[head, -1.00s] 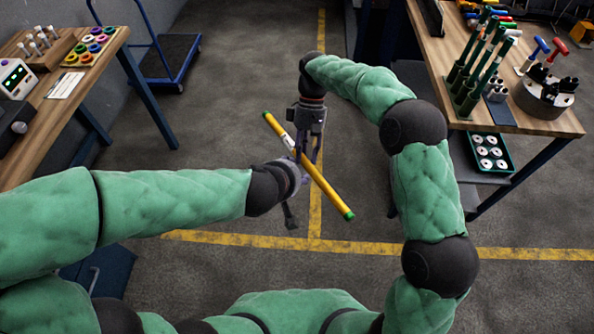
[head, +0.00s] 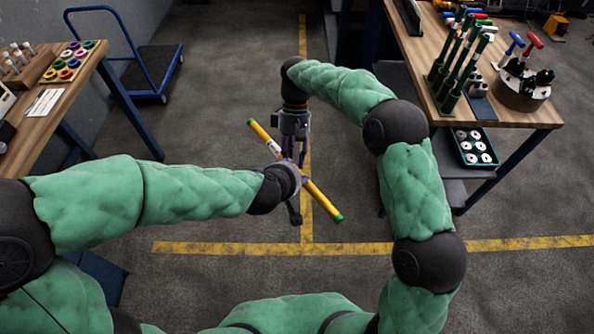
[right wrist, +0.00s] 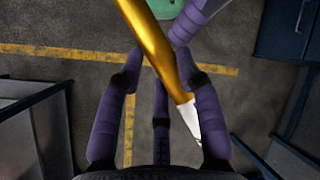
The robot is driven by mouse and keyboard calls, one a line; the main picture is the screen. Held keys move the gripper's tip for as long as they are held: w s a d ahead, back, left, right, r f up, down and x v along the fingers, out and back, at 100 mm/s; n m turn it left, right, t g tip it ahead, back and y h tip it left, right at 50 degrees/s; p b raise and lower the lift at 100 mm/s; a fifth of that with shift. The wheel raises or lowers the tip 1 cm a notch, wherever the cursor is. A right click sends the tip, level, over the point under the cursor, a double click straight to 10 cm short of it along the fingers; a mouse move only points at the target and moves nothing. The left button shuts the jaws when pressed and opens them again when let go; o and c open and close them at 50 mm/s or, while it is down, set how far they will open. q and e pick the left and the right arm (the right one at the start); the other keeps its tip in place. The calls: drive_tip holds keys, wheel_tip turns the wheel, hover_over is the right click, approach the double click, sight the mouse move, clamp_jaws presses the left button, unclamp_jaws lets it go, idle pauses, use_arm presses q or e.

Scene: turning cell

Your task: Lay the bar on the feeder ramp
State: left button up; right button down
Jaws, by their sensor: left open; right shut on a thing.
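The bar (head: 323,201) is a slim yellow rod with green ends and a white part near its upper half. It is held tilted in mid-air, from upper left to lower right in the head view. My right gripper (head: 296,157) is shut on it; the right wrist view shows the bar (right wrist: 150,42) running between its purple fingers. My left gripper (head: 299,184) is open close beside the bar, just below my right gripper. Its wrist hides part of the bar, and I cannot tell whether it touches. I cannot clearly make out the feeder ramp.
A wooden table (head: 515,112) at right carries green upright tubes (head: 455,70) and a round tool holder (head: 522,88). A green tray (head: 462,147) of rings is below. A bench (head: 70,105) and a blue trolley (head: 150,75) are at left. The floor between is clear.

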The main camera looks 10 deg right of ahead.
use_arm(q)
drive_tip(key=shift+x, duration=2.35)
use_arm(e)
drive_tip(key=shift+r, duration=0.2)
use_arm(q)
clamp_jaws()
drive_tip(key=shift+w+r, duration=0.15)
drive_tip(key=shift+r, duration=0.1)
use_arm(e)
drive_tip(key=c, duration=1)
unclamp_jaws()
drive_tip(key=shift+o, duration=1.2)
drive_tip(key=shift+f, duration=0.1)
